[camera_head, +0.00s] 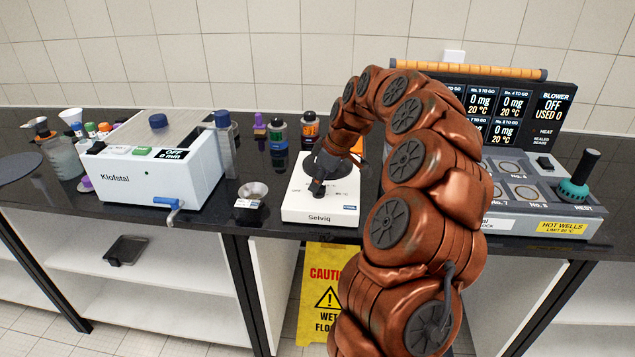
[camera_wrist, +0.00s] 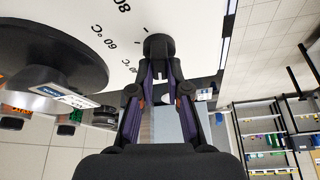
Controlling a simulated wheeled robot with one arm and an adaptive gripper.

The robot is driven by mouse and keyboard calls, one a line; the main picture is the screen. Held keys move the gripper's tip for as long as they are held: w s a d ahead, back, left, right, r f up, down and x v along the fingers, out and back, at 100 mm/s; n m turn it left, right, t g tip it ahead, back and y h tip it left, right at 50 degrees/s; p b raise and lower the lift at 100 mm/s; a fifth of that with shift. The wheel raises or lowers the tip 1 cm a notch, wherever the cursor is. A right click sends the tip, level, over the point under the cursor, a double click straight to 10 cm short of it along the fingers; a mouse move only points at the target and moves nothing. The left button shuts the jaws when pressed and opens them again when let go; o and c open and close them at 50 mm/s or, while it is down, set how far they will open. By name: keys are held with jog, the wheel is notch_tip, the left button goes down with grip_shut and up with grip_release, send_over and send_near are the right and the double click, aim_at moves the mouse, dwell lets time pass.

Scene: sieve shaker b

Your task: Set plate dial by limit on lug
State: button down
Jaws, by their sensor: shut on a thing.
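A white hotplate marked Selviq (camera_head: 320,215) stands on the black bench with a round black plate (camera_head: 322,163) on top. My gripper (camera_head: 318,188) is over its front part. In the wrist view my gripper (camera_wrist: 160,62) is shut on a black dial knob (camera_wrist: 158,44) on the hotplate's white face (camera_wrist: 200,20). Printed marks beside the knob read 60 °C and 80; another mark is partly hidden by the fingers. The black plate (camera_wrist: 50,40) fills the left of that view. A grey piece with a white label (camera_wrist: 62,90) sticks out by the plate's edge; its writing is unreadable.
Several bottles (camera_head: 279,130) stand behind. A hot-wells unit (camera_head: 525,205) with a teal-and-black tool (camera_head: 577,182) is at right, beyond my arm.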

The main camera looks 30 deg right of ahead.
jog(key=shift+f+m+b, duration=0.1)
jog(key=shift+m+b, duration=0.2)
jog(key=shift+b, duration=0.2)
jog(key=m+h+b, duration=0.1)
jog(key=m+b, duration=0.1)
jog(key=b, duration=0.1)
jog(key=shift+f+m, duration=0.15)
jog(key=shift+m, duration=0.15)
jog(key=m+h+b, duration=0.1)
jog(key=m+b, duration=0.1)
jog(key=m, duration=0.1)
jog(key=m+h+b, duration=0.1)
jog(key=m+b, duration=0.2)
jog(key=shift+d+t+h, duration=0.15)
jog(key=shift+t+h, duration=0.15)
jog(key=shift+h, duration=0.1)
jog(key=m+h+b, duration=0.1)
jog(key=m, duration=0.2)
jog(key=m+g+b, duration=0.1)
jog(key=m, duration=0.1)
jog(key=shift+d+m+h+b, duration=0.1)
jog(key=shift+m+h+b, duration=0.3)
jog(key=m, duration=0.1)
jog(key=m+g+b, duration=0.1)
jog(key=m, duration=0.1)
jog(key=m+h, duration=0.1)
jog(key=shift+r+m, duration=0.25)
jog(key=shift+m, duration=0.05)
jog(key=shift+g, duration=0.3)
